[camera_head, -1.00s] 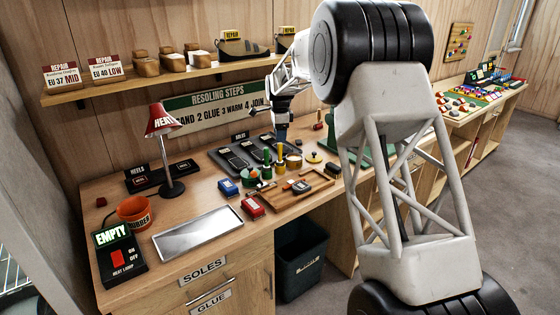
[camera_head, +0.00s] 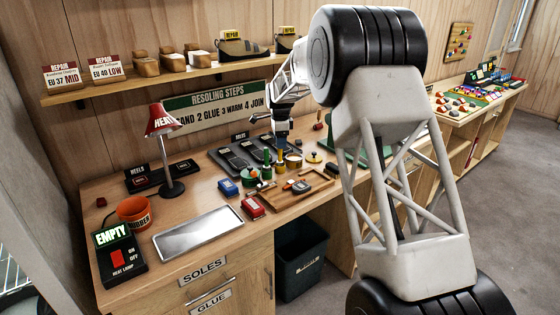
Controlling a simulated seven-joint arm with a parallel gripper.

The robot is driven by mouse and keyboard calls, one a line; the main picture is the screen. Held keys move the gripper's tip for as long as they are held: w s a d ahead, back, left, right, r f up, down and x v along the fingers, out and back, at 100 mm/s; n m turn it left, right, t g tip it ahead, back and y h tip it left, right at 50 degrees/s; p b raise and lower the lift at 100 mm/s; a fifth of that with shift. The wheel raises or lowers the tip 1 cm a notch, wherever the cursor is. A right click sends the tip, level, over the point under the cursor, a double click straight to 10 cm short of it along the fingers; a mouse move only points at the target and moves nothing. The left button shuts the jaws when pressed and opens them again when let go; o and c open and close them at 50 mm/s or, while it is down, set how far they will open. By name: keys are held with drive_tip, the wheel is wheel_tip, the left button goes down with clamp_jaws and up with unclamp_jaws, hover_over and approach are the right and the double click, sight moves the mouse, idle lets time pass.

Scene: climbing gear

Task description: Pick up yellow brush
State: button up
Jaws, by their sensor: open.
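Two slim upright handles stand in small pots near the middle of the workbench, and both look small. The right one, with a yellow part, looks like the yellow brush (camera_head: 280,156). The left one is a green and yellow handle (camera_head: 266,161). My gripper (camera_head: 281,143) points down just above the right handle and overlaps its top in the picture. Its jaws are open, and I see nothing held. I cannot tell whether the jaws touch the handle.
A wooden tray (camera_head: 322,180) with small items lies in front. Dark sole pads (camera_head: 229,158) lie to the left. A tin (camera_head: 293,161) stands close on the right. A red lamp (camera_head: 163,122), an orange pot (camera_head: 134,212) and a metal tray (camera_head: 198,232) are further left. A shelf (camera_head: 170,83) runs above.

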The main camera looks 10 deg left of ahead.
sight(280, 160)
drive_tip(key=shift+d+f, duration=0.1)
drive_tip(key=shift+f, duration=2.35)
clamp_jaws()
drive_tip(key=shift+r, duration=0.2)
drive_tip(key=shift+w+r, duration=0.1)
drive_tip(key=shift+r, duration=1.35)
drive_tip(key=shift+s+r, duration=0.2)
drive_tip(key=shift+s, duration=0.05)
drive_tip(key=s+d, duration=0.2)
drive_tip(key=s, duration=0.5)
drive_tip(key=s+d+r, duration=0.1)
drive_tip(key=s+d, duration=0.2)
drive_tip(key=s, duration=0.4)
drive_tip(key=shift+s+r, duration=0.15)
drive_tip(key=shift+s, duration=0.2)
